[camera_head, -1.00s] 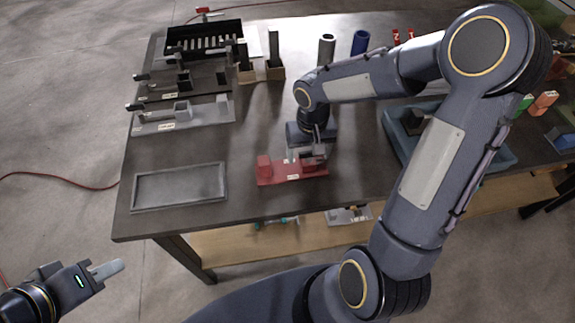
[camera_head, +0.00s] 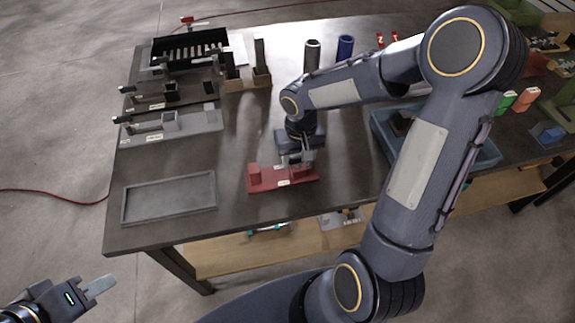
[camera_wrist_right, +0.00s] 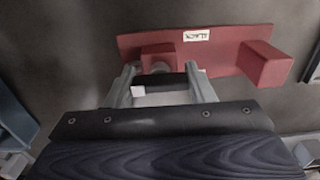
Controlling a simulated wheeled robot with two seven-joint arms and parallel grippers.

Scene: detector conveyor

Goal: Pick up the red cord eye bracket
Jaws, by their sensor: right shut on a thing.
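The red bracket (camera_head: 265,184) is a long, flat red plate with a raised block near each end and a white label. It lies on the dark table near the front edge. My right gripper (camera_head: 297,163) is down at its right block from above. In the right wrist view, the fingers (camera_wrist_right: 160,72) are on either side of one red block (camera_wrist_right: 158,52), with a dark and pale piece between them. The other block (camera_wrist_right: 265,63) stands free at the right. My left gripper (camera_head: 100,288) is low at the left, away from the table; its jaw gap is hidden.
An empty grey tray (camera_head: 170,199) lies left of the bracket. Grey fixtures (camera_head: 205,119) and a black rack (camera_head: 188,52) are behind it. A blue bin (camera_head: 483,164) is at the right, beyond my right arm. Grey (camera_head: 312,55) and blue (camera_head: 345,47) cylinders stand at the back.

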